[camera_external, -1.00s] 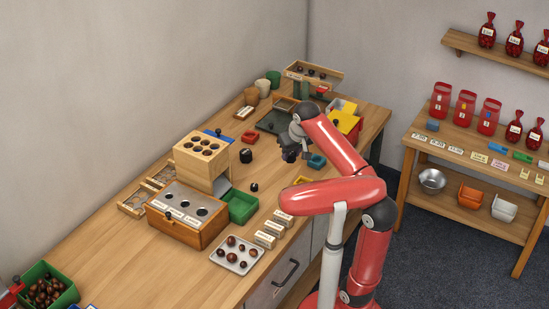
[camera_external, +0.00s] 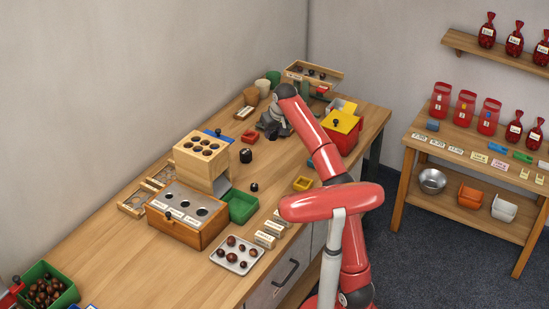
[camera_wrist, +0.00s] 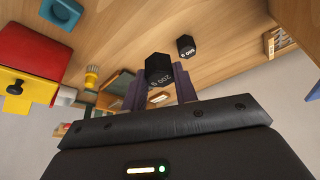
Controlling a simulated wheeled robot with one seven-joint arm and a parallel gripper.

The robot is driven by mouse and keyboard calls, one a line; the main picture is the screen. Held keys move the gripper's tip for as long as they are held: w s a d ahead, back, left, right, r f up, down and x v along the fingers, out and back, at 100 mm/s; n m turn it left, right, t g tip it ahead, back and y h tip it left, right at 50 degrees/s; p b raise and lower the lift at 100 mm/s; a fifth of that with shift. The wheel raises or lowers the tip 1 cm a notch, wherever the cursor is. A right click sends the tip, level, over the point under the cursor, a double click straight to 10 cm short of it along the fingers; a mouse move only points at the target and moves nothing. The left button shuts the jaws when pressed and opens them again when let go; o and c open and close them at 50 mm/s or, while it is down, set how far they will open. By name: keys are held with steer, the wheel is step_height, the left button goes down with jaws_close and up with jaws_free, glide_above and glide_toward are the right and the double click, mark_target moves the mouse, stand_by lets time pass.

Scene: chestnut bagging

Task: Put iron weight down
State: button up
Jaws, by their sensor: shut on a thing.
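A black iron weight (camera_wrist: 158,68) marked with a number that looks like 200 sits between the fingers of my gripper (camera_wrist: 160,92) in the wrist view. The gripper is shut on it. In the outside view my gripper (camera_external: 270,130) is low over the far part of the workbench, left of the red box with a yellow lid, and hides the held weight. I cannot tell whether the weight touches the surface below. Another black weight (camera_wrist: 186,46) stands apart on the wood in the wrist view.
The red box (camera_external: 341,128) stands right of my gripper. A wooden rack (camera_external: 312,74) and cups (camera_external: 262,88) are at the back. Two small black pieces, one a larger weight (camera_external: 246,156), stand nearer. A wooden block with holes (camera_external: 203,174) and a green bin (camera_external: 239,206) lie farther front.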

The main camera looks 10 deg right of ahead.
mark_target(272, 170)
step_height(272, 170, down, 15)
steer(key=b, duration=0.4)
steer(key=shift+r, duration=0.15)
steer(key=shift+f, duration=0.2)
steer(key=o, duration=1.1)
